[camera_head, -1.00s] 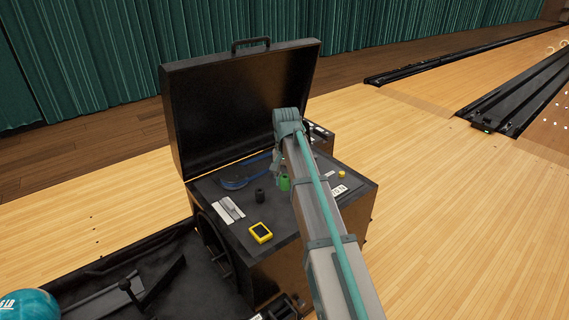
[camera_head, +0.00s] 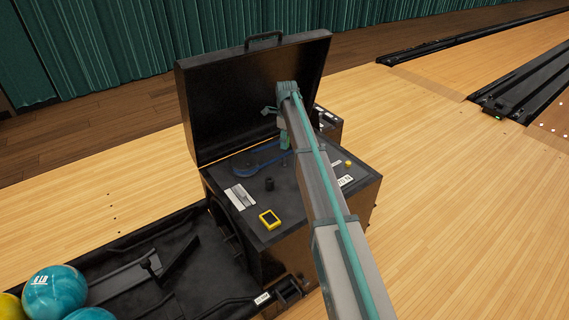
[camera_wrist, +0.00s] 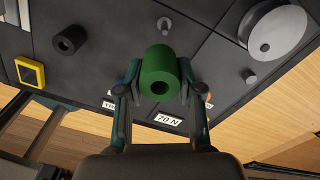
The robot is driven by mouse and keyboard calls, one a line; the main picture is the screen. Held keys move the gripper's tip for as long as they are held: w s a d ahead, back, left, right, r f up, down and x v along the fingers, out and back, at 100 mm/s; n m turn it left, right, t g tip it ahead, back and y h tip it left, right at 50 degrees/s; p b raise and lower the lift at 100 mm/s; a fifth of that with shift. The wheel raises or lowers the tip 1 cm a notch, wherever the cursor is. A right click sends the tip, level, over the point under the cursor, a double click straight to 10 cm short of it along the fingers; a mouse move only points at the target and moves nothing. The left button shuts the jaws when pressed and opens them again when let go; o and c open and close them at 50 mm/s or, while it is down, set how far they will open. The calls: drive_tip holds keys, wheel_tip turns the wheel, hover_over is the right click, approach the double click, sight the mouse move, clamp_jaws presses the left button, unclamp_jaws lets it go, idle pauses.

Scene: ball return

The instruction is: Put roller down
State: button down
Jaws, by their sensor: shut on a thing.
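A green roller (camera_wrist: 158,72), a short cylinder with a hole through it, is held between the two fingers of my gripper (camera_wrist: 160,90) in the wrist view. The roller also shows in the head view (camera_head: 284,139), raised above the black top of the ball return machine (camera_head: 246,207). My gripper is shut on it; my arm partly hides the gripper in the head view. A black roller (camera_head: 269,184) stands upright on the machine top, left of my gripper, and shows in the wrist view (camera_wrist: 69,40).
A yellow-framed device (camera_head: 270,219), a blue wrench-like tool (camera_head: 262,158) and a white label plate (camera_head: 240,196) lie on the top. The raised black lid (camera_head: 252,95) stands behind. In the wrist view, a thin peg (camera_wrist: 163,24) and a large grey disc (camera_wrist: 272,32) stand beyond the roller.

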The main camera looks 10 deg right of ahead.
sight(286, 165)
drive_tip(key=shift+m, duration=0.7)
drive_tip(key=f, duration=0.6)
drive_tip(key=f+p, duration=0.1)
drive_tip(key=f, duration=0.3)
drive_tip(key=shift+w, duration=0.4)
drive_tip(key=shift+f, duration=0.25)
drive_tip(key=c, duration=0.7)
unclamp_jaws()
drive_tip(key=shift+c, duration=0.2)
drive_tip(key=shift+r, duration=0.15)
wheel_tip(286, 165, up, 12)
drive_tip(key=b, duration=0.1)
